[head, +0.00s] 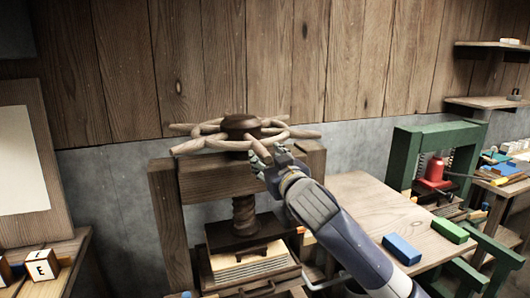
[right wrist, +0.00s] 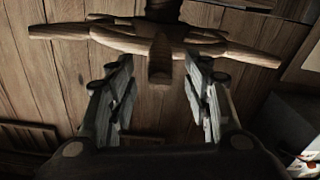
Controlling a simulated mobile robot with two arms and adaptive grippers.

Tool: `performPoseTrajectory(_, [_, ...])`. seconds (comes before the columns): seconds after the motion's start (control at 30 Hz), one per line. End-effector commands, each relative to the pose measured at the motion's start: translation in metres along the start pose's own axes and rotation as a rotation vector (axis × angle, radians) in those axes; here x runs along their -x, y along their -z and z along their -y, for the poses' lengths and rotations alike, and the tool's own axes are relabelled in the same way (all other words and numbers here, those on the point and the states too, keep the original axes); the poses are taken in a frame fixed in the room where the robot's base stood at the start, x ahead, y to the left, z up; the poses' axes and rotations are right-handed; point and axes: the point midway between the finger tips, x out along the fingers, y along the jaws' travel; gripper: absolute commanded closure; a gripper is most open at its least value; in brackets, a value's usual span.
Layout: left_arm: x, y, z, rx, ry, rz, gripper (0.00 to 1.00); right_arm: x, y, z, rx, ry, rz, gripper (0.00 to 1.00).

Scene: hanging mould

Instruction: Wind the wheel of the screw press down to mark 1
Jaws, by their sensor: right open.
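The screw press has a dark wooden frame (head: 167,215) with a spoked wooden wheel (head: 200,143) on top. Its thick wooden screw (head: 245,215) runs down to a dark plate above a stack of pale sheets (head: 250,262). My right gripper (head: 272,155) is at the wheel's front right side. In the right wrist view the open fingers (right wrist: 160,95) stand on either side of a spoke end (right wrist: 161,68), apart from it, with the wheel rim (right wrist: 110,38) beyond. I cannot make out mark 1. My left gripper is not in view.
A wooden table (head: 375,205) at the right holds a blue block (head: 402,249) and a green block (head: 449,231). A green frame (head: 405,155) with a red part stands behind. A lettered cube (head: 42,264) lies at the lower left.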

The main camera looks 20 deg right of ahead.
Motion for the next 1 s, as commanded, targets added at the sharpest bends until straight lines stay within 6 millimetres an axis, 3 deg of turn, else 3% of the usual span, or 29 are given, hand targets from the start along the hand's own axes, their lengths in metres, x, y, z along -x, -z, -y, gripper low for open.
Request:
performPoseTrajectory(0.2, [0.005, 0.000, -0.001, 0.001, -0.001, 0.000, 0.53, -0.018, 0.001, 0.000, 0.000, 0.000, 0.000, 0.54])
performPoseTrajectory(0.57, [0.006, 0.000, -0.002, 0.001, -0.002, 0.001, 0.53, -0.021, 0.000, 0.001, 0.000, 0.001, -0.001, 0.54])
performPoseTrajectory(0.77, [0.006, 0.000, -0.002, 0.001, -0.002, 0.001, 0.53, -0.021, 0.000, 0.001, 0.000, 0.001, -0.001, 0.97])
performPoseTrajectory(1.0, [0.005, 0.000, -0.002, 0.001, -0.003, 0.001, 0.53, -0.021, 0.000, 0.002, -0.001, -0.002, 0.000, 1.00])
